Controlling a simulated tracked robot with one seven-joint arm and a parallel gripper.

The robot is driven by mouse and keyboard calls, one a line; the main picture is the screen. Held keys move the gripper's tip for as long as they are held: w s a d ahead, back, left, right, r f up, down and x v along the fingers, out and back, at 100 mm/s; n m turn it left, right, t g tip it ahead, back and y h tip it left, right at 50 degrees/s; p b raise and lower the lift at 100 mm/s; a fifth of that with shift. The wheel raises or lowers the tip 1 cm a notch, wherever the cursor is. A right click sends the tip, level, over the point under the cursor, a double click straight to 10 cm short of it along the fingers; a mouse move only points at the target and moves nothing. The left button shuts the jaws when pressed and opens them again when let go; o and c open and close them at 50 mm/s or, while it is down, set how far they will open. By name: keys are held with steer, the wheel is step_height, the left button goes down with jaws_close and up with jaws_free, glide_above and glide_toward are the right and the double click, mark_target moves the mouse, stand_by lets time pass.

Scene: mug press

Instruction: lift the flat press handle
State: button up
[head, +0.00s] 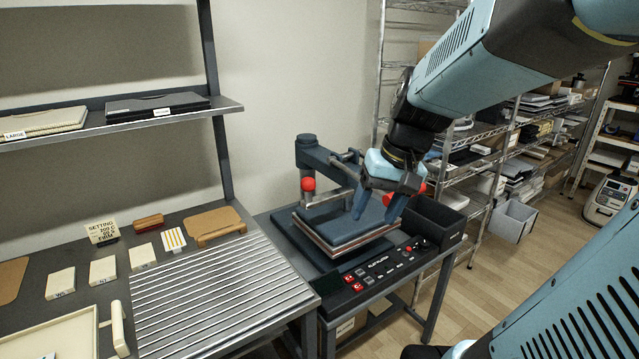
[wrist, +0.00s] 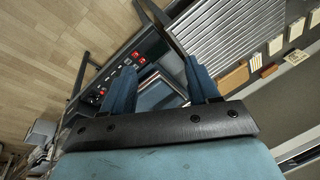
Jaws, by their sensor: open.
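The flat press (head: 345,225) stands on a dark bench right of the ribbed table. Its flat upper plate lies level and low over the base. Dark handle arms (head: 345,172) run forward from the rear post; a red knob (head: 308,184) shows at the left, and another red part (head: 418,188) shows partly behind my gripper. My gripper (head: 375,214) is open, its blue fingers pointing down over the plate's right side, and it hides part of the handle. In the wrist view, the fingers (wrist: 158,72) are spread with the press plate (wrist: 157,96) showing between them; no handle is clear there.
A control panel (head: 385,268) with red buttons lies along the press front. A dark open bin (head: 432,222) stands right of it. The ribbed table (head: 215,295) is left, with small blocks and a brown board (head: 213,226). Wire shelves (head: 500,150) stand behind at right.

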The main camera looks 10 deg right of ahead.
steer(key=w+d+f+m+t+y, duration=0.1)
steer(key=w+d+f+m+y, duration=0.4)
steer(key=w+d+y, duration=0.4)
steer(key=w+d+f+m+t, duration=0.1)
steer(key=d+f+m+t, duration=0.1)
steer(key=d+t, duration=0.5)
steer(key=w+d+f+m+t, duration=0.1)
steer(key=d+f+t, duration=0.2)
steer(key=d, duration=0.7)
steer(key=x, duration=1.3)
steer(key=shift+w+a+r, duration=0.25)
steer(key=shift+s, duration=0.1)
jaws_close()
